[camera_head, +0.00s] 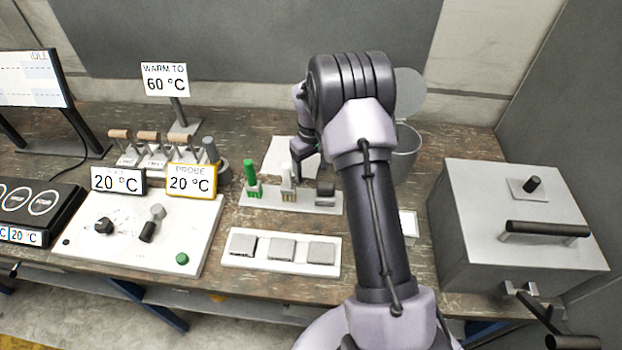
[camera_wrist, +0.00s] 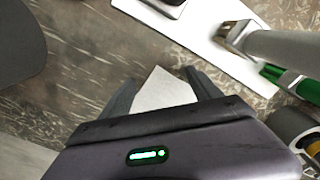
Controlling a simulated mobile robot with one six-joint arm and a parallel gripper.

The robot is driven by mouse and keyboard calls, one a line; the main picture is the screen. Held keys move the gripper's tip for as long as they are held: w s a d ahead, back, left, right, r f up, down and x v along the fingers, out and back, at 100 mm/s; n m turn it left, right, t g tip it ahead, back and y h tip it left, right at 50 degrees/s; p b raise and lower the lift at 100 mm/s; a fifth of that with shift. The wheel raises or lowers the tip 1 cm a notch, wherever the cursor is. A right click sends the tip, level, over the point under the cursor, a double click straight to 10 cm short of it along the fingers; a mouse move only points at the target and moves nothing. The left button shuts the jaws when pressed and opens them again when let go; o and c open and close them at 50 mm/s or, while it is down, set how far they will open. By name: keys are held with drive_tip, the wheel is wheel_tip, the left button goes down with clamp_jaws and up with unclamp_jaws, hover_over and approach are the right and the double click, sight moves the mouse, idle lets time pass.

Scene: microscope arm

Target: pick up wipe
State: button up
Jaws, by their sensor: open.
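The wipe (camera_head: 279,156) is a flat white sheet on the bench, behind the small white rack. My arm and gripper hide its right part in the head view. In the wrist view the wipe (camera_wrist: 163,91) shows between my two dark fingers, and the gripper body hides the rest. My gripper (camera_wrist: 160,78) is open, with the fingers spread to either side of the sheet's visible end. In the head view my gripper (camera_head: 304,160) is over the wipe's right side. I cannot tell its exact height above the bench.
The white rack (camera_head: 262,200) with a green-handled tool (camera_head: 250,174) and a white-handled tool (camera_head: 288,178) stands just in front. A grey bin (camera_head: 405,155) with a raised lid is at the right. A tray of grey squares (camera_head: 281,251) lies nearer. A grey box (camera_head: 520,220) stands far right.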

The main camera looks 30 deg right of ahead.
drive_tip(key=shift+c, duration=0.5)
clamp_jaws()
idle(0.3)
wheel_tip(320, 180, up, 21)
drive_tip(key=p, duration=1.5)
drive_tip(key=shift+p, duration=0.4)
